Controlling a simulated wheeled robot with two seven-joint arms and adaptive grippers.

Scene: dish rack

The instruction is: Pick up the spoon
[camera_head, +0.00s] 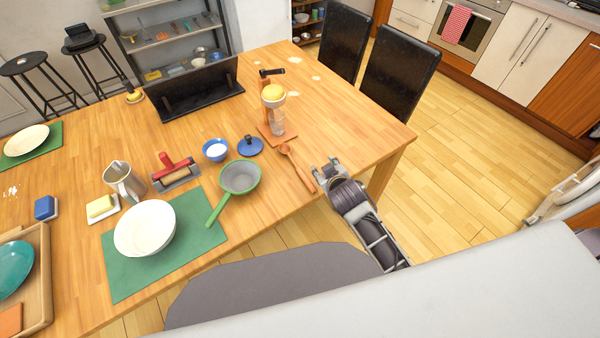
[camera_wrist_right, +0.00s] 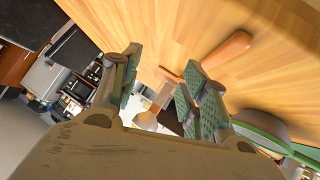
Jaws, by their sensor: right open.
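The wooden spoon (camera_head: 301,173) lies on the table near its front right edge, its bowl pointing away from me and its handle toward the edge. My right gripper (camera_head: 325,170) is open and empty, just right of the handle at the table's edge. In the right wrist view, the rounded handle end (camera_wrist_right: 236,43) shows beyond one finger of the open gripper (camera_wrist_right: 163,72). That finger hides part of the spoon, which is outside the gap between the fingers. My left gripper is not in view.
A juicer with a yellow top (camera_head: 273,93) stands beyond the spoon. A green-handled strainer (camera_head: 240,177) is to its left, with a blue lid (camera_head: 250,146) and blue bowl (camera_head: 215,150) behind. A white bowl (camera_head: 145,228) sits on a green mat. Black chairs (camera_head: 400,72) stand at the far right.

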